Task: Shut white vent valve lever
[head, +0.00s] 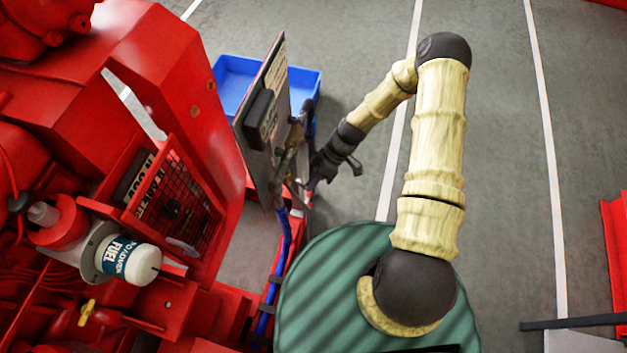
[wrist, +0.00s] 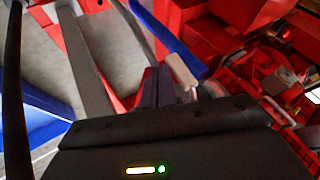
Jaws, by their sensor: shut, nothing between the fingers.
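A pale, off-white lever (wrist: 181,71) shows in the wrist view, just right of my gripper's dark fingers, slanting down to the right. I cannot tell whether it touches them. My gripper (wrist: 152,80) is shut and empty; its dark body fills the bottom of that view. In the head view my gripper (head: 314,180) is low beside the right edge of the upright panel, among small brownish fittings (head: 291,150). The white lever cannot be made out there.
The upright panel (head: 250,135) stands left of my gripper, with a blue tray (head: 233,80) behind it. A blue hose (head: 284,245) runs below. The red pumpset (head: 150,60) fills the left. Grey floor (head: 490,130) at right is mostly clear.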

